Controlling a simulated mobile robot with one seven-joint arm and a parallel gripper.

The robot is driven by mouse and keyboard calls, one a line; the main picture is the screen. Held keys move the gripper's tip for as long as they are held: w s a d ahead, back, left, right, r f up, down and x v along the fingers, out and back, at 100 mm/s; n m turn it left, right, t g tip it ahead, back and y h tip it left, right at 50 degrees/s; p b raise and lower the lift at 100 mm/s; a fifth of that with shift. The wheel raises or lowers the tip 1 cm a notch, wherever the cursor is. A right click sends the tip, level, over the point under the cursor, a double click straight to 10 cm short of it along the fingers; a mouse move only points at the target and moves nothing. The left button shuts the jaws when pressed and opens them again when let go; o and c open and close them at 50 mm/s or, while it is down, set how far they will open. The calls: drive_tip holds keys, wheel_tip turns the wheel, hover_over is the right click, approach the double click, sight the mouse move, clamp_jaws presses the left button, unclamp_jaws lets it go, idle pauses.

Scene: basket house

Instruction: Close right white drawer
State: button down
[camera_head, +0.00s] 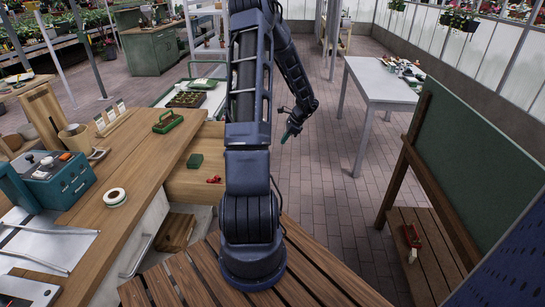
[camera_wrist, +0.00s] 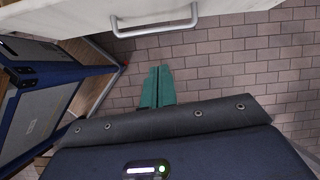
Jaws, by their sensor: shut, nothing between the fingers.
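The right white drawer stands pulled out from the counter in the head view. Its wooden inside (camera_head: 188,186) shows, holding a small green box (camera_head: 195,160) and a red item (camera_head: 213,180). My arm hides its front and right end there. In the wrist view, a white drawer front (camera_wrist: 75,12) with a silver bar handle (camera_wrist: 155,30) runs along the top. My gripper (camera_head: 288,136) is beyond the arm column, over the floor to the right of the drawer. In the wrist view its green fingers (camera_wrist: 157,86) are together and empty, apart from the handle.
The wooden counter (camera_head: 150,165) is at left, carrying a teal toolbox (camera_head: 62,182) and a tape roll (camera_head: 115,197). A white table (camera_head: 375,82) and a green board (camera_head: 480,150) stand at right. Brick floor (camera_head: 325,175) is clear between.

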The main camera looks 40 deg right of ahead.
drive_tip(key=w+a+f+m, duration=0.1)
drive_tip(key=w+a+f, duration=0.3)
drive_tip(key=f, duration=0.6)
drive_tip(key=shift+w+f, duration=0.2)
drive_tip(key=shift+f, duration=0.05)
idle(0.5)
drive_tip(key=w+a, duration=2.6)
drive_tip(key=shift+r, duration=0.1)
